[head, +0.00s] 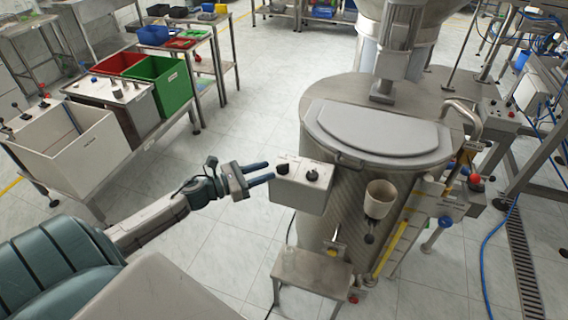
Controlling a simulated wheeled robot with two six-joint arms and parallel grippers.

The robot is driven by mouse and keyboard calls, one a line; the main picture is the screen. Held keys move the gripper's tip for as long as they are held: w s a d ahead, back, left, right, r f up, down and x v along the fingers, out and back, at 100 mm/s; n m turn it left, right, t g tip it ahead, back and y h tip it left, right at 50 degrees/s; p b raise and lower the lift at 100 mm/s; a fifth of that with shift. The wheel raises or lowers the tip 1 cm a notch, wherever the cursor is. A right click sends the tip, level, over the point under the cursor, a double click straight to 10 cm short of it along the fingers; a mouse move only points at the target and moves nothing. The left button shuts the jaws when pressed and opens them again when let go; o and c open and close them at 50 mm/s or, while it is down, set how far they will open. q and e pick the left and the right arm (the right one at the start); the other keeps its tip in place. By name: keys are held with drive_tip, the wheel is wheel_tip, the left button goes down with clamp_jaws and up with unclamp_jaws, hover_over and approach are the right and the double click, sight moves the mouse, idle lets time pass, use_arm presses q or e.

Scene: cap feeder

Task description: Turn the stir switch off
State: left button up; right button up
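A grey control box (300,196) is fixed to the front of the big steel drum (345,225). Two dark knobs stand on its top, a left knob (282,168) and a right knob (312,175). Their labels are too small to read, so I cannot tell which is the stir switch. My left gripper (269,171) is just left of the box, its two blue fingers pointing at the left knob. A gap shows between the fingers, with nothing held in it. I cannot tell whether a fingertip touches the box. My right gripper is out of view.
A grey lid (377,131) covers the drum top, and a beige cup (379,199) hangs on its front. A small steel step (314,270) stands below the box. Red (119,63) and green (170,87) bins stand at the left. The floor between is clear.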

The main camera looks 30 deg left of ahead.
sight(283, 164)
use_arm(q)
drive_tip(key=p+x, duration=0.2)
drive_tip(key=x, duration=0.3)
drive_tip(key=shift+w+r+p, duration=0.2)
drive_tip(key=shift+p, duration=0.2)
drive_tip(key=shift+w+d+f, duration=0.15)
drive_tip(key=shift+w+d, duration=0.2)
drive_tip(key=shift+w, duration=0.15)
drive_tip(key=shift+c, duration=0.4)
clamp_jaws()
